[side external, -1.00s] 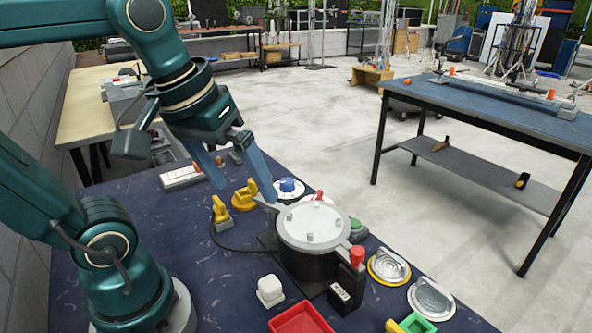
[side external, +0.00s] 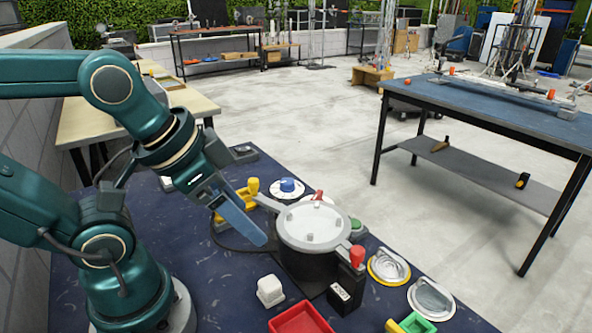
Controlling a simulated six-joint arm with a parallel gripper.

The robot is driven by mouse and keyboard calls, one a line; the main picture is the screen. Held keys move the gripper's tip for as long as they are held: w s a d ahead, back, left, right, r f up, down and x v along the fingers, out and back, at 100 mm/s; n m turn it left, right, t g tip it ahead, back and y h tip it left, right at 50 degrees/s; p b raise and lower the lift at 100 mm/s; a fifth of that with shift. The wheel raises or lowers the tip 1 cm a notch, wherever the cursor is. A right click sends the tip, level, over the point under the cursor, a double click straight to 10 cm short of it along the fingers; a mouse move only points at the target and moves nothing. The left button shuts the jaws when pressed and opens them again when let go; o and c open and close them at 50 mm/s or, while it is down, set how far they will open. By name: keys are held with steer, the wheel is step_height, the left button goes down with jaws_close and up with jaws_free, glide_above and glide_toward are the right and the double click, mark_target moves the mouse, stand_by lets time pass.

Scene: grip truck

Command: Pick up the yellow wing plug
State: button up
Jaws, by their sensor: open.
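Several yellow parts show on the dark blue table, and I cannot tell for certain which is the wing plug. One yellow upright piece (side external: 252,187) stands left of the round pot. Another yellow piece (side external: 219,222) is partly hidden behind my gripper. A third yellow piece (side external: 393,326) lies at the bottom edge, by a green block. My gripper (side external: 259,236) is open, its blue finger pointing down and right, in front of the yellow pieces in this view and left of the pot. One finger largely hides the other. I see nothing between them.
A grey-lidded pot (side external: 312,226) with a handle stands close right of my gripper. Nearby are a blue knob (side external: 288,187), a white block (side external: 270,290), a red tray (side external: 301,319), a red-topped black box (side external: 348,284) and round metal discs (side external: 388,267).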

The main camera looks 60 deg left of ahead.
steer(key=w+a+f+m+g+y, duration=0.1)
steer(key=w+a+m+g, duration=0.15)
steer(key=w+a, duration=0.6)
steer(key=s+a+f+n+g, duration=0.1)
steer(key=a+f, duration=0.1)
steer(key=a, duration=0.2)
steer(key=s+a+f+n+g, duration=0.1)
steer(key=s+a+f, duration=0.1)
steer(key=a+f, duration=0.1)
steer(key=s+a+f+n+g+h, duration=0.1)
steer(key=a+f, duration=0.1)
steer(key=a, duration=0.3)
steer(key=shift+s+a+f+n, duration=0.2)
steer(key=shift+s+f+n, duration=0.1)
steer(key=shift+f, duration=0.1)
steer(key=shift+s+f, duration=0.1)
steer(key=shift+f, duration=2.5)
jaws_close()
steer(key=shift+r, duration=0.1)
